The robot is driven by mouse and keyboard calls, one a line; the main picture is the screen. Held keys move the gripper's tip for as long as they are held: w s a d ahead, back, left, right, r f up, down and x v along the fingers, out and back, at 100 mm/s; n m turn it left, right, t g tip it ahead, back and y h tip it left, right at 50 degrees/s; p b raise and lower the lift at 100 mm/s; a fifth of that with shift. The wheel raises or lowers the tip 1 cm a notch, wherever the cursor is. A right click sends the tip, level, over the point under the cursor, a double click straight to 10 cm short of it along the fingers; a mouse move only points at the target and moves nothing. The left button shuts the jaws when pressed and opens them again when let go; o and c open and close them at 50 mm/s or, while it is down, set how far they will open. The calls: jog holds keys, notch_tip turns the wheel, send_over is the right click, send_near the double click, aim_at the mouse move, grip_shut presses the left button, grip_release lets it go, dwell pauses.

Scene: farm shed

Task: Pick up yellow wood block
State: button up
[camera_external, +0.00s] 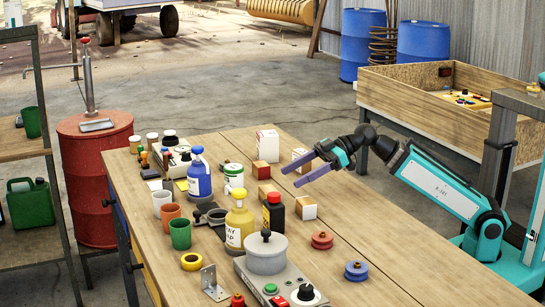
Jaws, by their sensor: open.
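My gripper (290,177) is open and empty, its two purple fingers reaching left above the table. Several small blocks are around it: a red-brown one (261,170) just left of the fingertips, a tan-brown one (266,189) below and left of them, a red and white one (301,158) behind the fingers, and a white and tan one (306,209) in front. No block is plainly yellow; I cannot tell which is the yellow wood block.
The wooden table (375,275) is crowded on its left with a blue jug (199,177), yellow bottle (239,225), dark bottle (273,215), cups and a pot on a burner (266,255). A white box (267,146) stands behind.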

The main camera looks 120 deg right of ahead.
aim_at(268, 188)
jog(key=shift+w, duration=0.15)
jog(key=shift+p+x, duration=1.25)
jog(key=shift+p, duration=0.15)
jog(key=p+x, duration=0.2)
jog(key=p, duration=0.3)
jog(key=shift+w, duration=0.45)
jog(key=shift+p+x, duration=0.95)
jog(key=shift+x, duration=0.15)
jog(key=shift+w+f, duration=0.3)
jog(key=shift+w+r+p, duration=0.15)
jog(key=shift+w+p, duration=0.05)
jog(key=shift+p, duration=1.15)
jog(key=p, duration=0.5)
jog(key=shift+w, duration=0.35)
jog(key=p, duration=0.6)
jog(key=shift+w+f, duration=0.15)
jog(key=shift+f, duration=0.1)
